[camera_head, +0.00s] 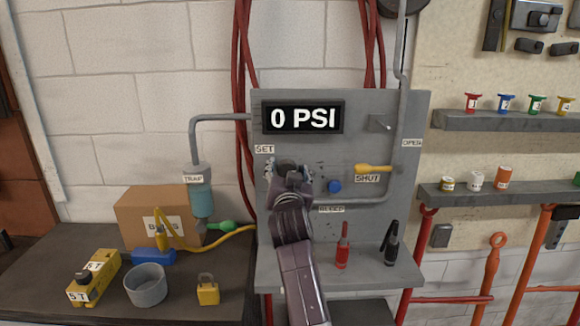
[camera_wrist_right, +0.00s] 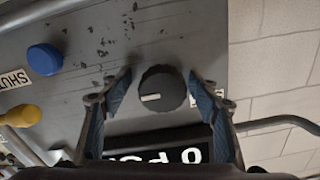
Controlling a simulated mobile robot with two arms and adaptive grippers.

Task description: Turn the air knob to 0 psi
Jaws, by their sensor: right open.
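The air knob (camera_wrist_right: 162,88) is a round dark knob with a white pointer line, on the grey panel beside the SET label. In the wrist view its pointer line points left. My right gripper (camera_wrist_right: 160,95) is open, with one finger on each side of the knob; I cannot tell whether either finger touches it. In the head view my right gripper (camera_head: 287,170) is in front of the panel and mostly hides the knob. The display (camera_head: 303,118) above reads 0 PSI. My left gripper is not in view.
A blue button (camera_head: 334,186) and a yellow handle (camera_head: 373,169) by the SHUT label are right of the knob. A red tool (camera_head: 343,246) and a black one (camera_head: 391,243) stand on the ledge below. A grey pot (camera_head: 146,287) and yellow padlock (camera_head: 207,291) are on the left bench.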

